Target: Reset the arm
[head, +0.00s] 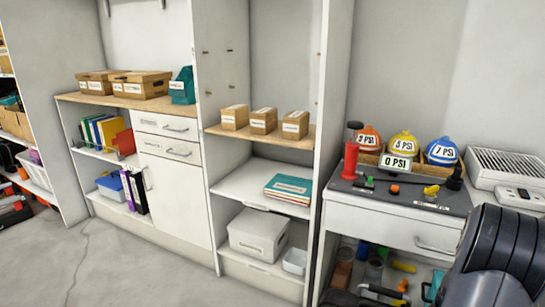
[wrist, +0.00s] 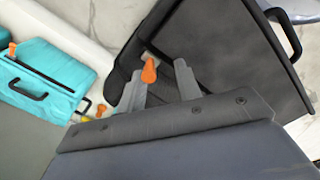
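In the wrist view my gripper (wrist: 159,72) shows its two grey fingers spread apart with a gap between them. An orange piece (wrist: 149,71) appears in the gap, in front of a dark case or bag (wrist: 215,50). Neither finger visibly closes on it. I cannot tell how far beyond the fingertips it lies. My dark arm fills the lower right of the head view, and my gripper is out of sight there.
A teal case (wrist: 45,80) lies left in the wrist view. In the head view, a workbench (head: 390,205) holds a red pump-like tool (head: 350,160) and colored domes (head: 403,145). Shelves with cardboard boxes (head: 264,121) stand left. The floor (head: 130,275) at front left is clear.

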